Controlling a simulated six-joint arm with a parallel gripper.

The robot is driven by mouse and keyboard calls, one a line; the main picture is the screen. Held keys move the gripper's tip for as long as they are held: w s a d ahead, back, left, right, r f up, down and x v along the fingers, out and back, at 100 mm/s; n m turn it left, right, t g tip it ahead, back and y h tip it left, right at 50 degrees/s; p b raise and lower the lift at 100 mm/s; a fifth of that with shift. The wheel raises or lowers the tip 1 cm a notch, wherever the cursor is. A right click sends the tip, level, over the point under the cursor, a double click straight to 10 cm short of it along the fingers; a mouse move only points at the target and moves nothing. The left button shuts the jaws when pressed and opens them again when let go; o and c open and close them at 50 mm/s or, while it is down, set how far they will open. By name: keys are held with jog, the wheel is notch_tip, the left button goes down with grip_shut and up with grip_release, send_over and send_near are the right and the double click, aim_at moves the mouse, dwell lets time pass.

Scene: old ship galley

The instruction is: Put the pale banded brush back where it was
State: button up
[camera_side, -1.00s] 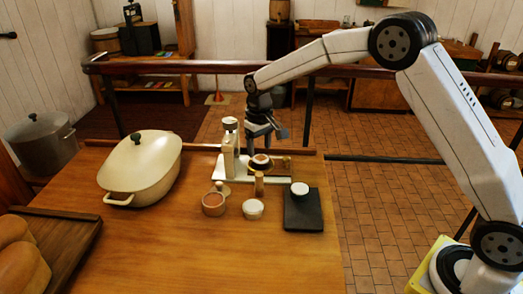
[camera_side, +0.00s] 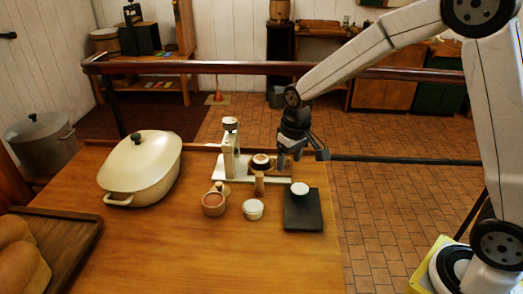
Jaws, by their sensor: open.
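A small upright brown cylinder (camera_side: 259,185) with a lighter top stands at the front edge of a white base plate (camera_side: 226,177). It may be the brush, but I cannot make out bristles or bands at this size. A pale upright stand (camera_side: 229,150) with a round white top rises from the plate's left part. A dark-rimmed round piece (camera_side: 261,162) with a pale centre sits behind the cylinder. My gripper (camera_side: 302,157) is open and empty, pointing down above the plate's right end, behind the black mat. The gripper partly covers the plate's right end.
A black mat (camera_side: 304,215) carries a small white-topped pot (camera_side: 300,188). A brown cup (camera_side: 213,205) and a white cup (camera_side: 253,209) stand in front of the plate. A cream lidded pot (camera_side: 143,170) stands left. The table's front middle is clear.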

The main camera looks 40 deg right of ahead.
jog(key=s+f+t, duration=0.1)
jog(key=s, duration=1.4)
jog(key=shift+s+d+f, duration=0.3)
jog(key=shift+d+f, duration=0.1)
